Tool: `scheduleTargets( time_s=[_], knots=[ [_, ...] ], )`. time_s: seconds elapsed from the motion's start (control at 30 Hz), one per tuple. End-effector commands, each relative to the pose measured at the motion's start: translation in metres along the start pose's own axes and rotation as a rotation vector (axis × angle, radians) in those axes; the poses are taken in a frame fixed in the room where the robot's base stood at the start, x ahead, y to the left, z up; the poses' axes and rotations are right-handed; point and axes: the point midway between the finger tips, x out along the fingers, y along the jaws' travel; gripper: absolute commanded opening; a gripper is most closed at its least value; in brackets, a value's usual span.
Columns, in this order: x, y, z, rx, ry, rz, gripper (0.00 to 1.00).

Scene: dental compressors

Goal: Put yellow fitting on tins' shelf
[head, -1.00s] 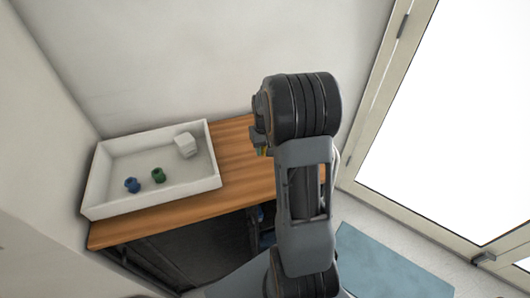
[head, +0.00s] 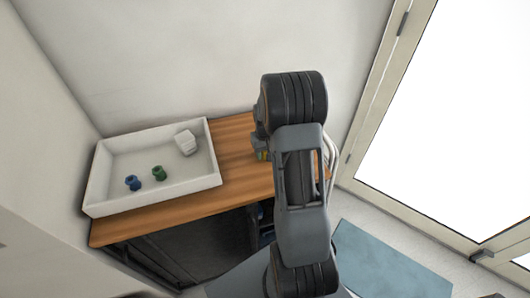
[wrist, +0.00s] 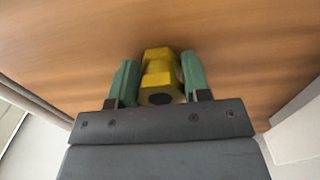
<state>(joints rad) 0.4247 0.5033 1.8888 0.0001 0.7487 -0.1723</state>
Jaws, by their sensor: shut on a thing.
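The yellow fitting (wrist: 160,72) is between the two green fingers of my gripper (wrist: 160,82) in the wrist view, with a finger against each side. My gripper is shut on it, over the wooden tabletop (wrist: 60,45). In the head view a small bit of yellow fitting (head: 263,155) shows beside my arm, which hides most of the gripper. I cannot tell how far the fitting is above the wood. No tins or tins' shelf can be made out.
A white tray (head: 152,201) stands on the left of the wooden table (head: 238,145), holding a blue fitting (head: 133,183), a green fitting (head: 159,173) and a white block (head: 186,142). Bare wood lies right of the tray. Walls stand behind and left.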

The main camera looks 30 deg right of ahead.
Motion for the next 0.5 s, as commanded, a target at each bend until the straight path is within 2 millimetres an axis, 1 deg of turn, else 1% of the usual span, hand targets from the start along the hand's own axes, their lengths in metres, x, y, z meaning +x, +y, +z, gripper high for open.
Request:
scheduleTargets(
  time_s=[0.03, 0.07, 0.1, 0.3, 0.5],
  knots=[
    [0.0032, 0.0000, 0.0000, 0.000, 0.000, 0.000, 0.17],
    [0.0024, 0.0000, 0.0001, 0.000, 0.000, 0.000, 0.46],
    [0.0018, 0.0000, 0.0001, 0.000, 0.000, 0.000, 0.49],
    [0.0017, 0.0000, 0.0001, 0.000, 0.000, 0.000, 0.69],
    [0.0015, -0.0001, 0.0001, 0.000, 0.000, 0.000, 0.69]
  ],
)
